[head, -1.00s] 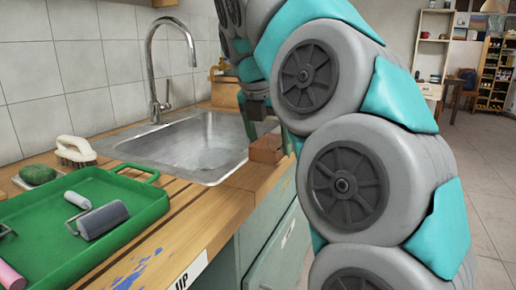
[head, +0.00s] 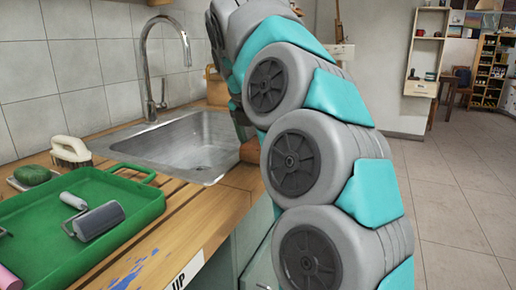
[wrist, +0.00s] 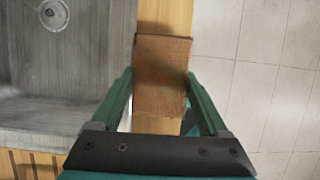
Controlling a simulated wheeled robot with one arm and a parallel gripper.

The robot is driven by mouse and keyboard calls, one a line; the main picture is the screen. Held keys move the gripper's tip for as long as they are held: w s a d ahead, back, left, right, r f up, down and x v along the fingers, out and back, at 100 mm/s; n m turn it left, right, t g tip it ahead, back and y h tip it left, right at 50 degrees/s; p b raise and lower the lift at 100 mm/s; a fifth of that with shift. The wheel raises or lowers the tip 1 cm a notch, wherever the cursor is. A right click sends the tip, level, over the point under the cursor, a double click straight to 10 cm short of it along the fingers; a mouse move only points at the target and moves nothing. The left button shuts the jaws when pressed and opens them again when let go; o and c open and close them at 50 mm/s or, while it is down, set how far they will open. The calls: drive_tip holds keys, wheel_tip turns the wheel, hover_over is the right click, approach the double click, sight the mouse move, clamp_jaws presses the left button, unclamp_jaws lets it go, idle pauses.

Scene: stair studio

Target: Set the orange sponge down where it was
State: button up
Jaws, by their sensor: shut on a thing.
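The orange sponge (wrist: 162,88), a brownish-orange block, sits between the two green fingers of my gripper (wrist: 160,78) in the wrist view. The fingers are shut on its sides. It is over the narrow wooden counter strip between the sink and the counter's front edge. In the head view the sponge (head: 250,151) shows only in part beside the sink's near right corner, and my arm hides the rest and most of the gripper. I cannot tell whether its underside touches the wood.
The metal sink (head: 190,150) lies left of the sponge, with a tap (head: 150,75) behind it. A green tray (head: 60,240) with rollers, a brush (head: 70,152) and a green scrubber (head: 32,175) are on the left counter. Open floor (wrist: 265,80) lies right of the counter edge.

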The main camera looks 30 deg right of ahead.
sight(257, 144)
drive_tip(key=shift+f, duration=0.65)
drive_tip(key=shift+f, duration=0.1)
drive_tip(key=o, duration=1.1)
drive_tip(key=shift+c, duration=0.2)
drive_tip(key=shift+r, duration=0.4)
drive_tip(key=shift+v, duration=2.15)
drive_tip(key=s+a, duration=0.2)
drive_tip(key=a, duration=0.1)
drive_tip(key=s+a, duration=0.3)
drive_tip(key=s+a+b, duration=0.1)
drive_tip(key=s+a, duration=0.1)
drive_tip(key=a, duration=0.1)
drive_tip(key=shift+s+a, duration=0.3)
drive_tip(key=shift+a, duration=0.1)
